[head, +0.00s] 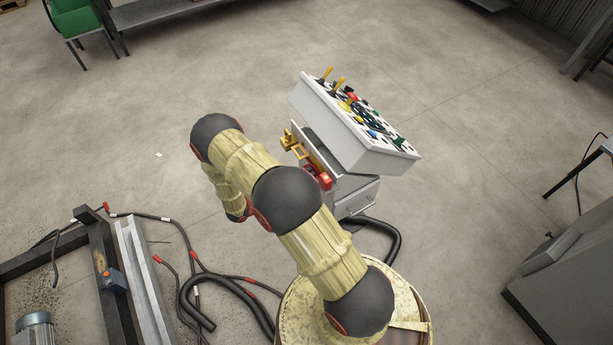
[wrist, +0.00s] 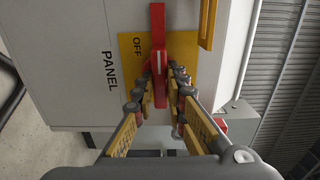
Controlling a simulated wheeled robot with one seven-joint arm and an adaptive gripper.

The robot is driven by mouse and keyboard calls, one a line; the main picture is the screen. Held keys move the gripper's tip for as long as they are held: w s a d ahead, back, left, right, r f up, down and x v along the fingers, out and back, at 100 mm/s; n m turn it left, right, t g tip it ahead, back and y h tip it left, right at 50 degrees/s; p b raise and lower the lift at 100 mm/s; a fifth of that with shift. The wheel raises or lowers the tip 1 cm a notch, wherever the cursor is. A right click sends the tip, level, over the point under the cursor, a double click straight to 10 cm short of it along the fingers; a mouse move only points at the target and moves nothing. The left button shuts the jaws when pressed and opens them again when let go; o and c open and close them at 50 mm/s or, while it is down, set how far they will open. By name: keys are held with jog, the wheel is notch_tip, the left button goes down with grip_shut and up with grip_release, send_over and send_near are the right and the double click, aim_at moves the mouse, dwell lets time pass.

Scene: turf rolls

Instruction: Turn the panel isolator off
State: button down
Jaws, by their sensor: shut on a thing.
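The panel isolator's red handle (wrist: 158,25) lies upright in the wrist picture, on a yellow plate (wrist: 131,62) lettered OFF. The word PANEL is on the grey cabinet face (wrist: 75,75) beside the plate. The handle runs parallel to the lettering, with OFF to its left in the picture. My gripper (wrist: 164,76) is shut on the handle, one finger on each side of its lower part. In the head view my arm hides my gripper, and I cannot make out this handle for certain there.
The cabinet's sloping console (head: 345,125) carries several levers and knobs. Black hoses (head: 385,238) and cables lie on the floor. Open floor lies behind the cabinet.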

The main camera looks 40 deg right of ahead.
jog(key=c, duration=1.8)
grip_release()
jog(key=shift+w, duration=0.1)
jog(key=v, duration=1.2)
jog(key=shift+f, duration=0.1)
